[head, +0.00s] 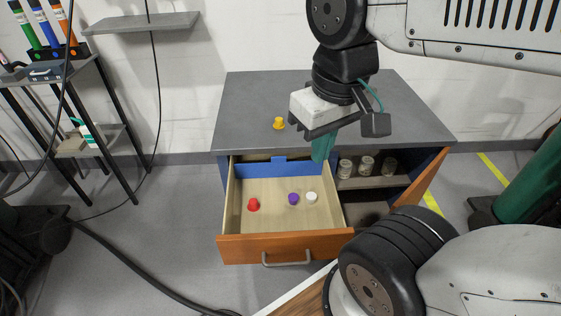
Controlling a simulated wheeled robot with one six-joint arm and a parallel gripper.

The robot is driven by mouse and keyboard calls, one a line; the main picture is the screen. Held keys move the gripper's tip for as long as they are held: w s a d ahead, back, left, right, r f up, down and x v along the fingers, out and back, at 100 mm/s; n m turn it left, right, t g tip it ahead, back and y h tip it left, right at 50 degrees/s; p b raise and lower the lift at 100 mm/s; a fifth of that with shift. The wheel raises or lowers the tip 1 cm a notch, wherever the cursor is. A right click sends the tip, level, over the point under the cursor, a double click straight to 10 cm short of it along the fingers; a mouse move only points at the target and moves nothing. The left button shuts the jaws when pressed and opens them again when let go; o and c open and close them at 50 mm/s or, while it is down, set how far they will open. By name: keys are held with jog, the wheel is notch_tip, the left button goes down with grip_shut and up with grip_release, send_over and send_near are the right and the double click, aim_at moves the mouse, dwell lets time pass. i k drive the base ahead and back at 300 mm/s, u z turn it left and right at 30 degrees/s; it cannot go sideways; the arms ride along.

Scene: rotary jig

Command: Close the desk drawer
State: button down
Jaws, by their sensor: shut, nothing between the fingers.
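The desk (243,100) has a dark grey top and stands against the wall. Its drawer (274,221) is pulled well out, with a wooden front (240,250) and a metal handle (286,261). Inside the drawer lie a red piece (253,205), a purple piece (293,199) and a white piece (311,197). My gripper (322,150) is shut and empty, with teal fingers pointing down. In the picture it overlaps the desk's front edge, near the back right of the drawer; I cannot tell its exact height or whether it touches anything.
A yellow piece (279,124) sits on the desktop. Several jars (366,165) stand on the open shelf right of the drawer, beside an open orange door (422,178). A black rack (101,128) stands at the left. The floor (185,215) left of the drawer is mostly clear, apart from cables.

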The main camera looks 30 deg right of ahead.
aim_at(282, 233)
jog(key=z, duration=1.05)
jog(key=k, duration=1.2)
jog(key=u, duration=1.2)
